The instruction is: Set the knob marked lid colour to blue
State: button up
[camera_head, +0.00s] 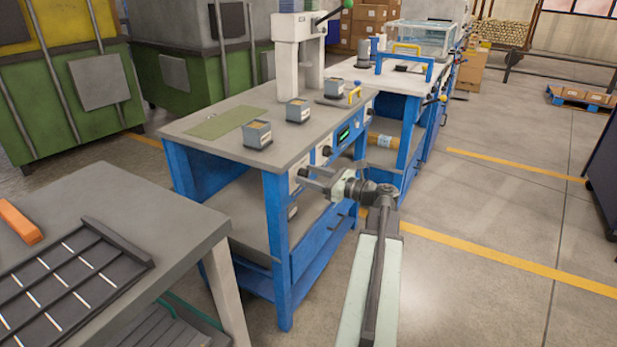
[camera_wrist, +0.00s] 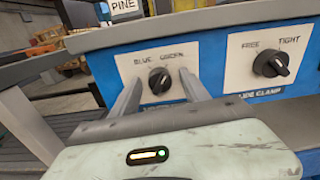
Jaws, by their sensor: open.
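A black knob (camera_wrist: 160,80) sits on a white plate marked BLUE at upper left and GREEN at upper right, in the wrist view. Its pale pointer mark seems to lean up and right, towards GREEN. The caption below it is mostly hidden by my gripper. My gripper (camera_wrist: 161,84) is open, with one finger on each side of the knob in the picture. I cannot tell whether the fingers touch it. In the head view my gripper (camera_head: 309,180) is at the front panel of the blue bench (camera_head: 280,225), and the knob is not clear there.
A second black knob (camera_wrist: 271,64), marked FREE and TIGHT, is to the right on the same panel. A PINE label (camera_wrist: 123,6) stands above. Several small grey boxes (camera_head: 257,136) and a green mat (camera_head: 224,122) lie on the bench. Open floor (camera_head: 500,215) lies to the right.

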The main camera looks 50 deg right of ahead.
jog(key=c, duration=1.2)
jog(key=shift+a, duration=0.35)
grip_shut()
jog(key=shift+d+n, duration=0.25)
jog(key=shift+n, duration=0.05)
jog(key=n, duration=0.6)
jog(key=shift+f, duration=0.1)
jog(key=n, duration=0.3)
jog(key=shift+n, duration=0.3)
jog(key=shift+s+f+n, duration=0.1)
jog(key=shift+n, duration=1.8)
